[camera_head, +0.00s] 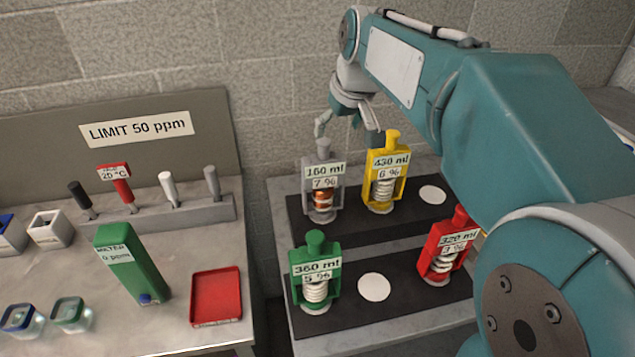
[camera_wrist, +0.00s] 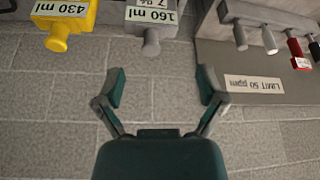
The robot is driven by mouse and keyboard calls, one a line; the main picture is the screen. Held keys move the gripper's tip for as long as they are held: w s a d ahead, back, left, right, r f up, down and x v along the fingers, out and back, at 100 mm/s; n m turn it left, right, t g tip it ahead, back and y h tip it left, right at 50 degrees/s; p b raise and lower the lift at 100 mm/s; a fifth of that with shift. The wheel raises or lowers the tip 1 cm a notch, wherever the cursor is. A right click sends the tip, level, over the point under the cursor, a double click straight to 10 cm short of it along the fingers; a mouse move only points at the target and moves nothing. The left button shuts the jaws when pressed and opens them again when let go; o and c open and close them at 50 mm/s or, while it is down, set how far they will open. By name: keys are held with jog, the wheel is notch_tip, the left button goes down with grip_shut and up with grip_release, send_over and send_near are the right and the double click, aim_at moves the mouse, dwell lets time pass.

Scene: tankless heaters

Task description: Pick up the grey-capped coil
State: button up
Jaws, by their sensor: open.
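The grey-capped coil (camera_head: 322,184) stands upright on the back dark strip, at its left. Its labels read 160 ml and 7 %, and a copper-coloured winding shows low in its grey frame. It also shows upside down at the top of the wrist view (camera_wrist: 151,36), cut off by the edge. My gripper (camera_head: 346,126) is open and empty, above and behind the grey coil in the head view. In the wrist view my gripper (camera_wrist: 162,84) has its fingers spread wide, with only wall between them and the grey cap just beyond.
A yellow coil (camera_head: 384,178) stands close to the right of the grey one. A green coil (camera_head: 315,270) and a red coil (camera_head: 444,248) stand on the front strip. White discs (camera_head: 374,287) mark empty spots. A block wall (camera_head: 270,80) rises behind. A separate bench is left.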

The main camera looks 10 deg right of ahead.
send_near(325, 141)
jog(key=shift+n, duration=0.3)
jog(key=x, duration=0.5)
jog(key=shift+a, duration=0.3)
jog(key=x, duration=0.5)
jog(key=shift+w+d+f, duration=0.1)
jog(key=shift+d+f, duration=0.05)
jog(key=shift+f, duration=0.2)
grip_shut()
